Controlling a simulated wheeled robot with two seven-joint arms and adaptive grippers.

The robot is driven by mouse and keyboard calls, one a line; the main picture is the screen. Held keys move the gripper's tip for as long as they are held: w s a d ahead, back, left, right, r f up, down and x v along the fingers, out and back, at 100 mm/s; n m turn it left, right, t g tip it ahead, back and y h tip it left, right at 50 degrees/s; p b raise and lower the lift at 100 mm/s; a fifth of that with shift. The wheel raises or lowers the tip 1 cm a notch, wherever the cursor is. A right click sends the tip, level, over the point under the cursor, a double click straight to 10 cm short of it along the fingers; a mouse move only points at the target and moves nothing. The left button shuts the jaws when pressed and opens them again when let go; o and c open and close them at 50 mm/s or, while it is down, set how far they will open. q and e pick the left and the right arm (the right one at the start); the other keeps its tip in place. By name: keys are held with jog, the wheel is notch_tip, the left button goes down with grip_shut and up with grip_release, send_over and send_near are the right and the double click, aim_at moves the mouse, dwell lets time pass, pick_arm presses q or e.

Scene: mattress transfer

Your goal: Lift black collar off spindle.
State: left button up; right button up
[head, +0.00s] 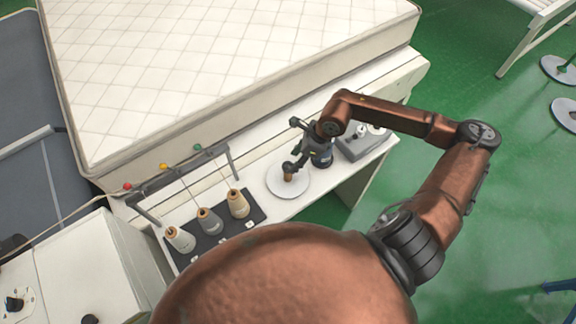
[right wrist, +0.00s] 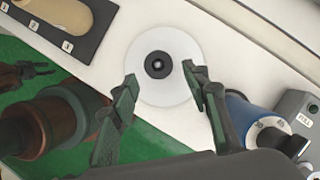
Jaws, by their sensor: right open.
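The black collar (right wrist: 158,65) shows from above in the right wrist view, as a dark ring around a small grey centre, the spindle top. It sits at the middle of a round white disc (right wrist: 177,88), which also shows on the white bench in the head view (head: 275,183). My right gripper (right wrist: 159,73) is open, with its two fingers apart on either side of the disc's near part.
A black tray (head: 225,238) with several thread cones stands left of the disc. A blue cylindrical device (right wrist: 243,118) and a grey control box (head: 362,142) are close on the right. A large quilted mattress (head: 220,70) lies behind the bench (head: 310,196).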

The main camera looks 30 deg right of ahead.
aim_at(289, 164)
jog(key=x, duration=0.4)
jog(key=shift+w+p, duration=0.15)
jog(key=shift+p, duration=0.2)
jog(key=c, duration=1)
jog(key=shift+c, duration=0.2)
jog(key=shift+r, duration=0.15)
jog(key=shift+r+b, duration=0.3)
jog(key=shift+r, duration=0.25)
jog(key=s+a+r+b, duration=0.3)
jog(key=s+a+r, duration=0.5)
jog(key=a+r, duration=0.3)
jog(key=shift+a+r, duration=0.35)
